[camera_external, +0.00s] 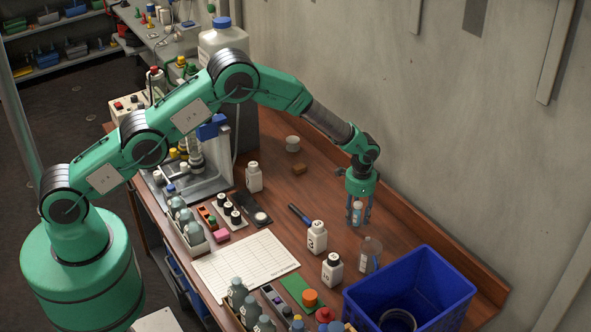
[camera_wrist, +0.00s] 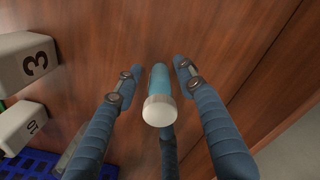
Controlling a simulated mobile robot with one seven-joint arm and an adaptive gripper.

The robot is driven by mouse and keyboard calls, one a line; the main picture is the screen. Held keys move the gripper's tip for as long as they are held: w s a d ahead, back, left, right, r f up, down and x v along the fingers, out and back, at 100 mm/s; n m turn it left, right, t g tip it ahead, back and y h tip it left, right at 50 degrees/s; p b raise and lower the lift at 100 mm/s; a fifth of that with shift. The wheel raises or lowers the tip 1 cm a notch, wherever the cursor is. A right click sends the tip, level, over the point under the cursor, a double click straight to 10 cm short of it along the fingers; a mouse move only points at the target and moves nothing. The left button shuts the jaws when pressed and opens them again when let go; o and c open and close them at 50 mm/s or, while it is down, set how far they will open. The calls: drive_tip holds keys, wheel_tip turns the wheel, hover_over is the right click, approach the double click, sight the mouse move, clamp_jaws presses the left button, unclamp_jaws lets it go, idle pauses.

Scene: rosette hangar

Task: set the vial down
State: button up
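The vial (camera_external: 357,213), light blue with a pale cap, is upright between the fingers of my gripper (camera_external: 359,216) near the back edge of the wooden table. In the wrist view the vial (camera_wrist: 158,88) shows from above, cap toward the camera, with its lower end against the wood. My gripper's fingers (camera_wrist: 156,75) surround it, with visible gaps on its left and right sides, so the gripper looks open around it. The third finger is partly behind the cap, and I cannot tell whether it touches. The vial appears to stand on the table.
White bottles marked with numbers (camera_external: 317,237) and (camera_external: 332,269) stand left and in front. A clear bottle (camera_external: 370,254) and a blue crate (camera_external: 428,274) are close in front. A dark blue marker (camera_external: 299,214) lies to the left. Bare wood (camera_external: 320,182) lies behind-left.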

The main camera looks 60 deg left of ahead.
sight(358, 207)
wheel_tip(358, 207, up, 11)
drive_tip(key=shift+r, duration=0.35)
idle(0.3)
idle(0.5)
